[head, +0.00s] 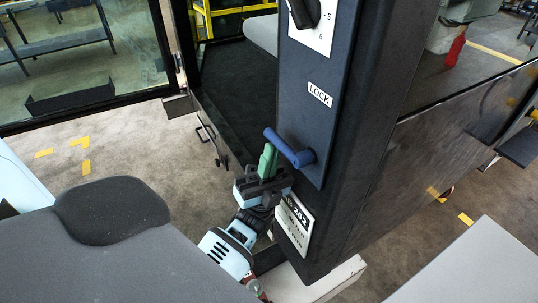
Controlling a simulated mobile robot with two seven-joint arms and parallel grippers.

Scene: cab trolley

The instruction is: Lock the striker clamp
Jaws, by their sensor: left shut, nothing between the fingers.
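A blue lever handle (289,148), which I take to be the striker clamp, sits on the dark pillar panel below a white LOCK label (320,95). Its bar slants down from upper left to a thicker end at lower right. My left gripper (268,158) comes up from below with its green fingers shut and empty. The fingertips are just below and left of the bar, very close to it; I cannot tell whether they touch. My right gripper is not in view.
A black rotary knob (304,12) with a numbered plate is at the pillar's top. A white printed plate (294,225) is low on the pillar. Glass panels stand on both sides.

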